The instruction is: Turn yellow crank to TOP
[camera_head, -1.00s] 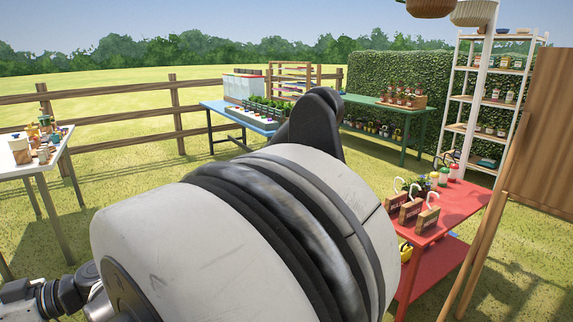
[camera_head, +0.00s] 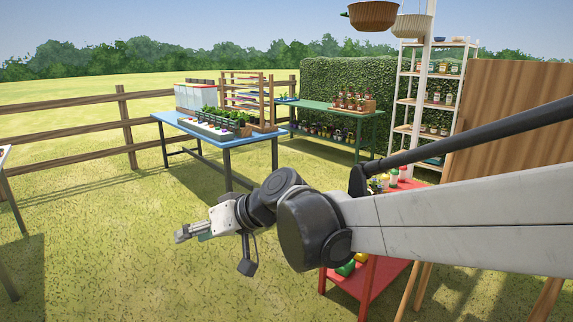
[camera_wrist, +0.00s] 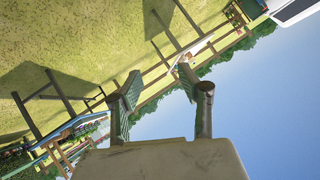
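I cannot make out a yellow crank in either view. My gripper (camera_head: 186,234) reaches out over open grass, in front of the blue table (camera_head: 235,142) and well apart from it. In the wrist view, my gripper (camera_wrist: 158,88) has its two fingers spread with nothing between them. That view is tilted, with grass, fence, table legs and sky beyond the fingers. The blue table holds a planter (camera_head: 222,126) with green plants and small coloured pieces along its front, too small to identify. My arm hides much of the red table (camera_head: 366,284).
White-fronted bins (camera_head: 194,96) and a wooden rack (camera_head: 262,100) stand on the blue table. A green table (camera_head: 335,121) is behind, beside a hedge. A wooden board (camera_head: 510,110) and white shelves (camera_head: 405,112) stand right. Baskets (camera_head: 372,16) hang above.

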